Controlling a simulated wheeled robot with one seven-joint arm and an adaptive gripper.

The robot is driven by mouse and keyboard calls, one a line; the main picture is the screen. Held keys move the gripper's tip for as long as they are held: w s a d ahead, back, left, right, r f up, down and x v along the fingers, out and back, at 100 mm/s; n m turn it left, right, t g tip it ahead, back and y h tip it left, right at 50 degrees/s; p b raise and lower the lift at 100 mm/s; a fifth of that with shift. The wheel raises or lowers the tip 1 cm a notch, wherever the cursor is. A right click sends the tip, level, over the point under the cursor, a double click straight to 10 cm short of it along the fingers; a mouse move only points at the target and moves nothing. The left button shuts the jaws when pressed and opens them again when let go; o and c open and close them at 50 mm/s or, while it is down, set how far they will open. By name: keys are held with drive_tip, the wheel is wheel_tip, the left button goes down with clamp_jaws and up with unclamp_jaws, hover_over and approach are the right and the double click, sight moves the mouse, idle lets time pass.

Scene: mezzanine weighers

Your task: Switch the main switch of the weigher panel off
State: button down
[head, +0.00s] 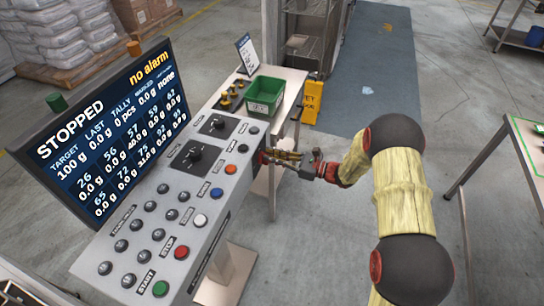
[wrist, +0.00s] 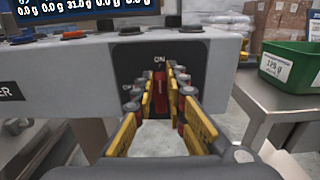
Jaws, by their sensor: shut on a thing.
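The weigher panel (head: 160,215) is a grey sloped console. Its main switch (wrist: 160,88) is a red handle on a black plate (wrist: 127,58) on the panel's end face, seen in the wrist view. The handle stands upright under the "ON" label; a partly covered label is at its left. My gripper (wrist: 159,98) has its yellow-padded fingers on either side of the red handle and is shut on it. In the head view my gripper (head: 272,157) reaches the panel's right side, and the switch is mostly hidden there.
The display (head: 105,125) reads STOPPED and "no alarm". Buttons and two black knobs cover the panel top. A green bin (head: 265,93) stands on a metal table (head: 290,88) beyond the panel. A green-edged table (head: 520,150) is at right. Open floor lies between.

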sight(260, 162)
drive_tip(key=shift+n, duration=0.3)
drive_tip(key=n+b, duration=0.2)
drive_tip(key=n, duration=0.1)
drive_tip(key=s+n+b, duration=0.1)
drive_tip(key=shift+a+f, duration=0.15)
drive_tip(key=shift+f, duration=0.1)
drive_tip(key=n+b, duration=0.3)
drive_tip(key=n, duration=0.1)
drive_tip(key=shift+s+a+f, duration=0.15)
drive_tip(key=shift+s+f, duration=0.15)
drive_tip(key=shift+s, duration=0.05)
drive_tip(key=n+b, duration=0.3)
drive_tip(key=f+n+b, duration=0.1)
drive_tip(key=n+b, duration=0.1)
drive_tip(key=shift+s+a+n+b, duration=0.1)
drive_tip(key=shift+s+n+b, duration=0.2)
drive_tip(key=shift+b, duration=0.05)
drive_tip(key=shift+s+f+n+b, duration=0.15)
drive_tip(key=shift+n+b, duration=0.4)
drive_tip(key=shift+n, duration=0.35)
drive_tip(key=shift+w+f+n+b, duration=0.15)
drive_tip(key=shift+n+b, duration=0.35)
drive_tip(key=shift+n, duration=0.4)
drive_tip(key=shift+s, duration=0.1)
drive_tip(key=c, duration=1.9)
unclamp_jaws()
drive_tip(key=shift+o, duration=0.5)
